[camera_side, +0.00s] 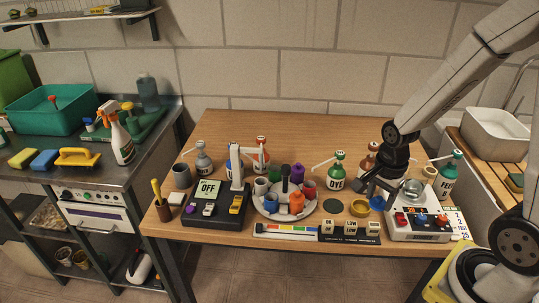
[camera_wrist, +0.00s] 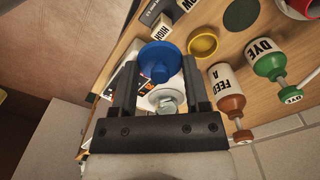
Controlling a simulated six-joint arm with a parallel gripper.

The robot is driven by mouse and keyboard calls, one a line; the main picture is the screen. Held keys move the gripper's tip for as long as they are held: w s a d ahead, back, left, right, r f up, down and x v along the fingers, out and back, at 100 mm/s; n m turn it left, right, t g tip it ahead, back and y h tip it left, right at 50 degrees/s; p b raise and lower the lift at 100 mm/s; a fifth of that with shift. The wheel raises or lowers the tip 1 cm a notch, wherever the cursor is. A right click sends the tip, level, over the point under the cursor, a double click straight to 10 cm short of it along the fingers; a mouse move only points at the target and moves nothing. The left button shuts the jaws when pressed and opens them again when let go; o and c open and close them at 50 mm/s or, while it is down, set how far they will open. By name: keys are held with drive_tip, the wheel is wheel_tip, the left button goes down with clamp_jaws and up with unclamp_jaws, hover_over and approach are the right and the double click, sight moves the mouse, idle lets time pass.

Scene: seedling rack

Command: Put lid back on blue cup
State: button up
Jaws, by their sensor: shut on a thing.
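The blue lid (camera_wrist: 160,58), a round disc with a raised knob, shows between the two fingers of my gripper (camera_wrist: 160,68) in the wrist view. My gripper is shut on it, a finger at either side of its rim.
A green DYE bottle (camera_side: 338,172) stands behind. Labelled blocks (camera_side: 350,228) line the front. A dark round pad (camera_side: 333,205) lies left.

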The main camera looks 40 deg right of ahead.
drive_tip(key=shift+w+a+n, duration=0.1)
drive_tip(key=shift+w+n, duration=0.3)
drive_tip(key=shift+w, duration=0.2)
drive_tip(key=w+a+n, duration=0.6)
drive_tip(key=w+n, duration=0.2)
drive_tip(key=w, duration=0.3)
drive_tip(key=w+a+n, duration=0.7)
drive_tip(key=w+n, duration=0.2)
drive_tip(key=w, duration=0.2)
drive_tip(key=shift+w+g, duration=0.2)
drive_tip(key=shift+g, duration=0.2)
drive_tip(key=shift+f, duration=0.1)
drive_tip(key=shift+f, duration=3)
drive_tip(key=shift+f, duration=0.2)
